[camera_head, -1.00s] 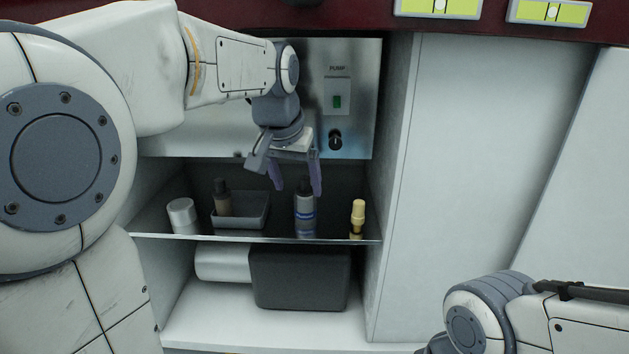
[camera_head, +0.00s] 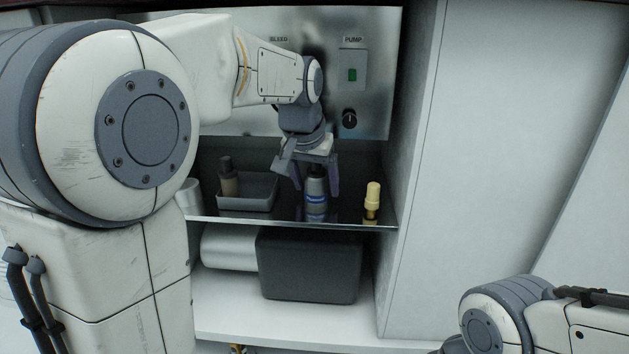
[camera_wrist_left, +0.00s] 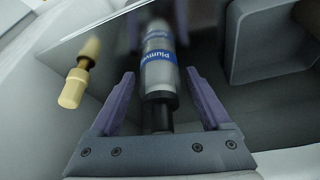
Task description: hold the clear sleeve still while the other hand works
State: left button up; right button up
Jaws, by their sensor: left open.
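I cannot make out a clear sleeve for certain. A grey bottle (camera_head: 316,207) with a blue band and a dark top stands upright on the cabinet's glossy shelf. It also shows in the left wrist view (camera_wrist_left: 158,62), with its dark top toward my gripper and part of a label readable. My left gripper (camera_head: 316,190) is open, its two purple fingers on either side of the bottle's upper part. In the left wrist view, gaps show between the fingers (camera_wrist_left: 160,76) and the bottle. My right gripper is out of frame; only part of that arm shows at the lower right.
A cream-yellow capped bottle (camera_head: 372,203) stands right of the grey bottle. A grey tray (camera_head: 262,202) with a brown bottle (camera_head: 228,178) is to the left, beside a partly hidden white cylinder (camera_head: 188,198). Below are a white roll (camera_head: 228,248) and a dark box (camera_head: 310,267).

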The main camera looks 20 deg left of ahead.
pick_arm(q)
jog(key=c, duration=1.2)
jog(key=shift+c, duration=0.2)
jog(key=o, duration=1.2)
jog(key=shift+o, duration=0.2)
jog(key=shift+r, duration=0.1)
